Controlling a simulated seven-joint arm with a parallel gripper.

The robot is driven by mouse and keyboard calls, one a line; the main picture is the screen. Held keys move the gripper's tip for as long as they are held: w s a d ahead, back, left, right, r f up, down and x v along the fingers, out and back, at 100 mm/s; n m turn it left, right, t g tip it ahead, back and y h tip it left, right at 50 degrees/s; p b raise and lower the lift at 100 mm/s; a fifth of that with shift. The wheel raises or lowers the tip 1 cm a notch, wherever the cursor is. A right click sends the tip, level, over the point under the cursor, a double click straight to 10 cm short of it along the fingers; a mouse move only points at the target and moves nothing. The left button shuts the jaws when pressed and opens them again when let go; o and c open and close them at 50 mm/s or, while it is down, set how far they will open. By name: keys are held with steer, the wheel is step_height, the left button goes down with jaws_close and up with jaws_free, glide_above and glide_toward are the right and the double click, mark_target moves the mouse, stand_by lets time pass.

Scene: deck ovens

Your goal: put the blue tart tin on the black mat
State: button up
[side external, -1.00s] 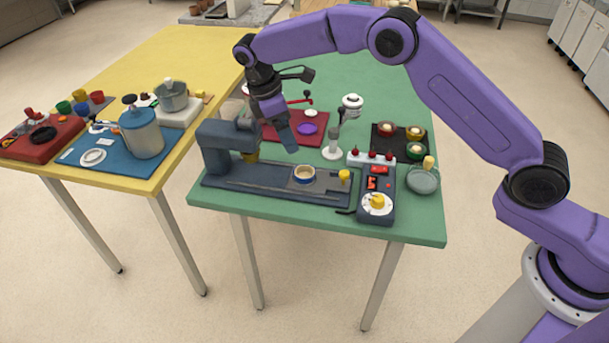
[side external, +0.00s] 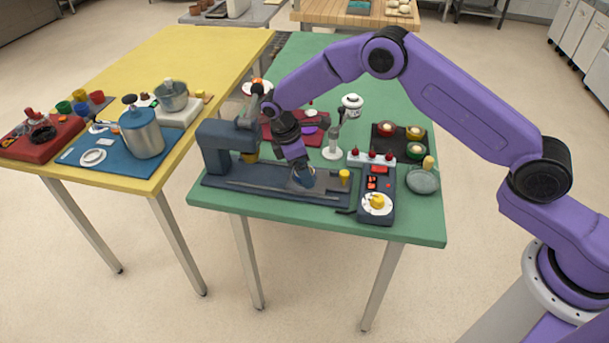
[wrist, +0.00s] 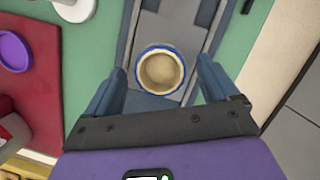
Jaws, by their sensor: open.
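The blue tart tin (wrist: 143,83), a round cup with a blue rim and a pale filling, sits on the grey bed of the dark machine. In the wrist view it lies between the tips of my gripper (wrist: 161,68), whose fingers are apart with a gap on each side. In the side view my gripper (side external: 302,181) is low over the machine bed and hides most of the tin. The black mat (side external: 387,147) lies at the right of the green table, with red, yellow and green tins on it.
The dark machine (side external: 218,152) has a tall head left of my gripper. A grey bowl (side external: 422,182) is in front of the mat.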

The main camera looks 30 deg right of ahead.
steer(key=shift+f, duration=0.2)
steer(key=c, duration=1.2)
steer(key=shift+r, duration=0.15)
